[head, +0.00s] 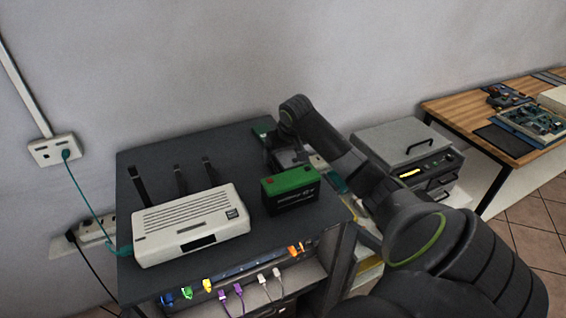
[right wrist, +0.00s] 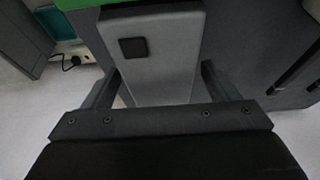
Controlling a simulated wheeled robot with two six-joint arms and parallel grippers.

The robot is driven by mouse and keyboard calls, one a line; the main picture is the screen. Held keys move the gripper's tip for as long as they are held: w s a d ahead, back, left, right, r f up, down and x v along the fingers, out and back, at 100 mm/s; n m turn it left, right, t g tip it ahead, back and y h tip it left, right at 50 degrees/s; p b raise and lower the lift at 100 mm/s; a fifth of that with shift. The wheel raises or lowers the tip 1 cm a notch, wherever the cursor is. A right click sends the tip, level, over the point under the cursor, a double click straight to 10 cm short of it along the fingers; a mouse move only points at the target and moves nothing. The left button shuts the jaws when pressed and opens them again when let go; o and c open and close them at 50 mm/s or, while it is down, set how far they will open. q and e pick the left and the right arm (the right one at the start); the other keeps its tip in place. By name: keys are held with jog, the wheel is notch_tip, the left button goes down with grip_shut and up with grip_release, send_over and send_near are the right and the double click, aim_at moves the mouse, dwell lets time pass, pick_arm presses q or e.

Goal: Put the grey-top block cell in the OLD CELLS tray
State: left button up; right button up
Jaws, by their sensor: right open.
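A grey-top block with a small black square on its top, which looks like the grey-top block cell (right wrist: 185,55), fills the middle of the right wrist view. My right gripper (right wrist: 160,85) is open, with one finger at each side of the block's near end; I cannot tell whether they touch it. In the head view my right gripper (head: 287,160) is low over the back of the dark cabinet top, behind a green-top black block (head: 290,192), and mostly hides the grey block. No tray labelled OLD CELLS can be made out. My left gripper is out of view.
A white router (head: 190,225) with dark antennas stands on the cabinet top (head: 145,160), left of the green-top block. Coloured plugs (head: 207,286) line the front below. A grey machine (head: 405,150) and a wooden bench (head: 460,110) are to the right. My right arm hides part of the space between.

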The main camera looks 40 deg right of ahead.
jog(key=shift+c, duration=0.4)
grip_shut()
jog(key=shift+w+r, duration=0.1)
jog(key=shift+r, duration=0.1)
jog(key=shift+f, duration=0.1)
